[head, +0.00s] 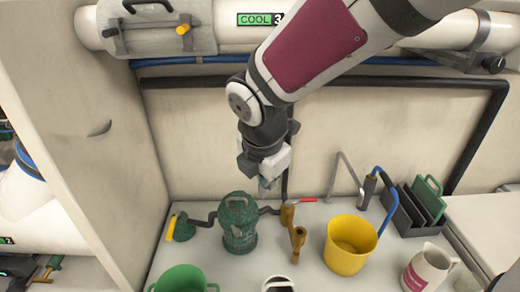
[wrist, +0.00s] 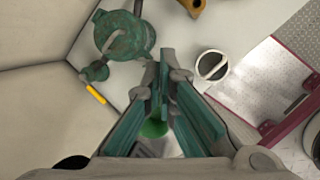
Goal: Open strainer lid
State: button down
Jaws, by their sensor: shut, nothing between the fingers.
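The green strainer (head: 239,226) stands upright on the counter, with a rounded lid (head: 237,203) on top. In the wrist view the lid (wrist: 124,35) shows from above at the upper left, with a grey-green bar-like piece above it. The lid looks seated on the body. My gripper (head: 266,184) hangs above and slightly right of the strainer, apart from it in the picture. In the wrist view my gripper's fingers (wrist: 162,65) are close together and empty, to the lower right of the lid.
A brass valve (head: 297,235) and yellow bucket (head: 349,244) stand right of the strainer. A yellow-handled valve (head: 175,226) sits left, near the side wall. A pipe (head: 240,28) runs along the back wall.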

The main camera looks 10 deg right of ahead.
jog(key=s+d+r+m+t+y, duration=0.1)
jog(key=s+d+r+m, duration=0.35)
jog(key=s+m, duration=0.55)
jog(key=s+d+r+m, duration=0.3)
jog(key=s+r+m, duration=0.3)
jog(key=m, duration=0.8)
jog(key=n+g+b, duration=0.2)
jog(key=n+b, duration=0.4)
jog(key=n, duration=2.8)
send_near(236, 212)
jog(key=s+a, duration=0.1)
jog(key=s, duration=0.3)
jog(key=b+x, duration=0.2)
jog(key=x, duration=0.6)
jog(key=shift+d+b, duration=0.1)
jog(key=shift+b, duration=0.3)
jog(key=shift+w+d+r, duration=0.1)
jog(key=shift+w+r, duration=0.1)
jog(key=shift+w, duration=0.25)
jog(key=shift+w+d+r, duration=0.1)
jog(key=shift+w+r, duration=0.1)
jog(key=shift+w, duration=0.25)
jog(key=shift+w+d+r, duration=0.15)
jog(key=shift+w+r, duration=0.35)
jog(key=shift+w, duration=0.25)
jog(key=shift+r+p, duration=0.15)
jog(key=shift+p, duration=0.25)
